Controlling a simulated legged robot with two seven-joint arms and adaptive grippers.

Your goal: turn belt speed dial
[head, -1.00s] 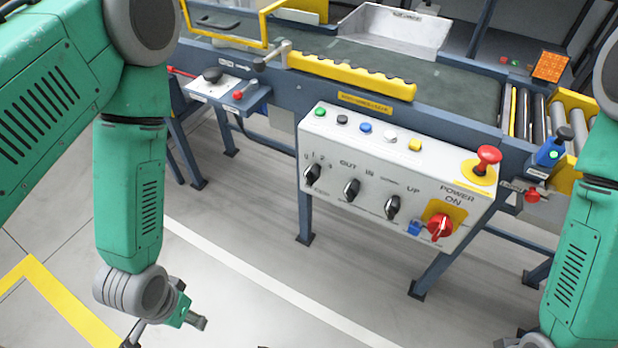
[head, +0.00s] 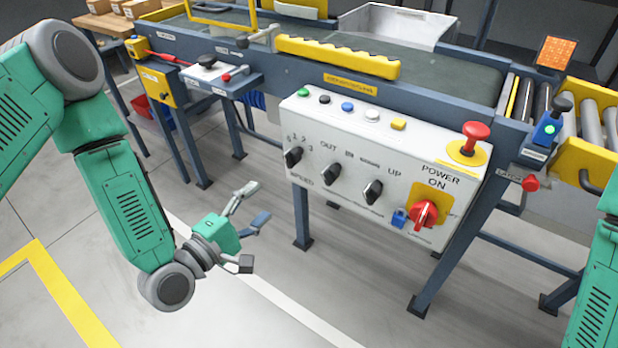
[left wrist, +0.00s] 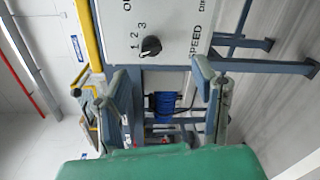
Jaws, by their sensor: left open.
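The belt speed dial (head: 293,157) is a black knob at the left of the white control panel's front, with numbers above it and a SPEED label below. In the left wrist view the dial (left wrist: 150,46) shows beside the numbers 1, 2 and 3, beyond my fingers. My left gripper (head: 253,222) is open and empty, below and left of the dial, apart from the panel. In the left wrist view its spread fingers (left wrist: 163,85) have nothing between them. My right gripper is out of view; only part of the right arm shows at the right edge.
The control panel (head: 345,215) also carries two more black knobs, a red POWER switch (head: 425,214), a red mushroom button (head: 475,138) and several push buttons on top. The conveyor (head: 440,78) runs behind it. Left of the panel, a small lever shelf (head: 215,80) juts out. Floor in front is clear.

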